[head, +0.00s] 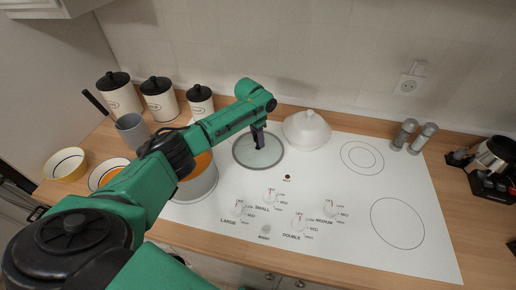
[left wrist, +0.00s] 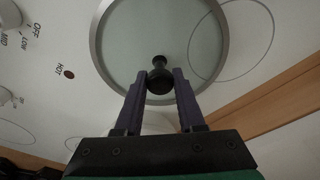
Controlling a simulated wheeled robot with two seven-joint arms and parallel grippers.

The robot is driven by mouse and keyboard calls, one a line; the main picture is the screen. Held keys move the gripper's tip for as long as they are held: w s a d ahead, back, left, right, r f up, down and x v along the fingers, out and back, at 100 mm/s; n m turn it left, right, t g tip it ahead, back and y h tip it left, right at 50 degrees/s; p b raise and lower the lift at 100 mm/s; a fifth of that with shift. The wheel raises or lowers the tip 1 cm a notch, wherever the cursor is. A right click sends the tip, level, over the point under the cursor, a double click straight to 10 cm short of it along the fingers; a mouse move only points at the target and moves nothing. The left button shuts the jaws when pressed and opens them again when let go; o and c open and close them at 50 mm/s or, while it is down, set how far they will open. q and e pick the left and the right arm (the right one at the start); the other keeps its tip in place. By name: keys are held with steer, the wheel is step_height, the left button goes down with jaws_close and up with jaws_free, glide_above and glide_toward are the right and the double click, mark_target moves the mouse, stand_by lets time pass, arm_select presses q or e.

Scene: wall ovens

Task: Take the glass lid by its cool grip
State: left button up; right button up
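The round glass lid (head: 244,155) with a grey rim lies on the white cooktop, to the right of the pot. It also shows in the left wrist view (left wrist: 125,35), with its dark round knob (left wrist: 160,80) near the middle of that view. My left gripper (head: 259,142) points down over the lid. In the left wrist view the two fingers of the left gripper (left wrist: 160,72) stand apart on either side of the knob, with a narrow gap seeming to show at each side. In the head view the gripper hides the knob. My right gripper is out of view.
A grey pot (head: 200,187) with orange contents stands left of the lid, partly behind my arm. A white lidded dish (head: 307,130) stands close to the lid's right. Several canisters (head: 159,100) line the back left. Two shakers (head: 404,133) stand right. The cooktop's right side is clear.

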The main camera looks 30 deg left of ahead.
arm_select(q)
jaws_close()
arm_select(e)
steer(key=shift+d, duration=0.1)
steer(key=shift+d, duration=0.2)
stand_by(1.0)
